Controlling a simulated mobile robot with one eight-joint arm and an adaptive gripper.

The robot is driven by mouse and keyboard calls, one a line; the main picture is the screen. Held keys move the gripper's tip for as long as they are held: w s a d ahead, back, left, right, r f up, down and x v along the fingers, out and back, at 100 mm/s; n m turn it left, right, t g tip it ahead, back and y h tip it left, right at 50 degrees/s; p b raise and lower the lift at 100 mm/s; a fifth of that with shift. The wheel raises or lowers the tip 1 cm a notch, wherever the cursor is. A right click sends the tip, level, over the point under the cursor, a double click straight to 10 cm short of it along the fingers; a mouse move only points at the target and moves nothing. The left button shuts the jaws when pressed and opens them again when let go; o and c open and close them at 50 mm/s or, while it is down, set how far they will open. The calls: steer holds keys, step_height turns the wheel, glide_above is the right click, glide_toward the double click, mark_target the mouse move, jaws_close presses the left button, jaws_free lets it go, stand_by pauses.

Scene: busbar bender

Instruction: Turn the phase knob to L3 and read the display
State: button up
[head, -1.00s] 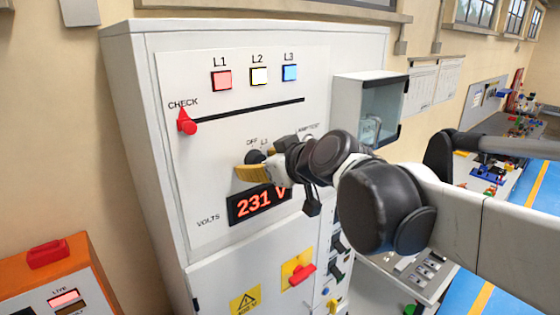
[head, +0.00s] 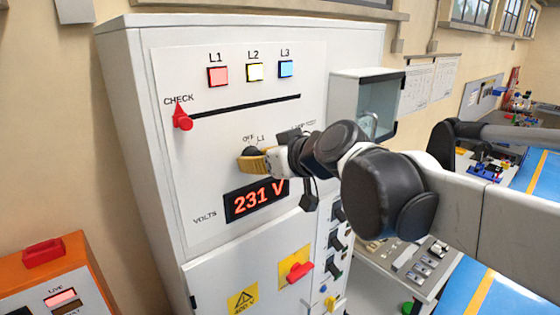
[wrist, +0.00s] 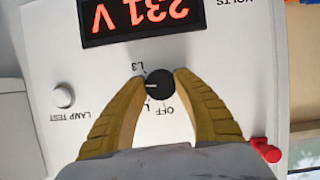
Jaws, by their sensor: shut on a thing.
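The black phase knob (wrist: 160,84) is on the white panel (wrist: 235,70). In the wrist view my gripper (wrist: 162,80) has its yellow fingers shut on it from both sides. The knob's white mark points left there, between the L3 label (wrist: 140,68) and a partly hidden L label near OFF; any label straight left is hidden by a finger. The red-digit display (head: 256,201) reads 231 V and is partly cut off in the wrist view. In the head view the knob (head: 252,153) shows partly behind my fingers.
A red CHECK lever (head: 182,118) sits at the slot's left end. L1, L2 and L3 lamps (head: 255,72) are above. A lamp test button (wrist: 64,95) is beside the knob. A red handle (head: 298,272) on yellow is below; a glass-fronted box (head: 372,105) is at right.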

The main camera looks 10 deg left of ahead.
steer(key=shift+f+m+g+y+b, duration=0.15)
steer(key=shift+m+g+y+b, duration=0.45)
steer(key=shift+m, duration=0.5)
steer(key=shift+m+g+y+b, duration=0.65)
steer(key=shift+m+b, duration=0.35)
steer(key=shift+m, duration=0.3)
steer(key=o, duration=1.2)
steer(key=shift+a, duration=0.1)
steer(key=v, duration=1.2)
steer(key=shift+w, duration=0.1)
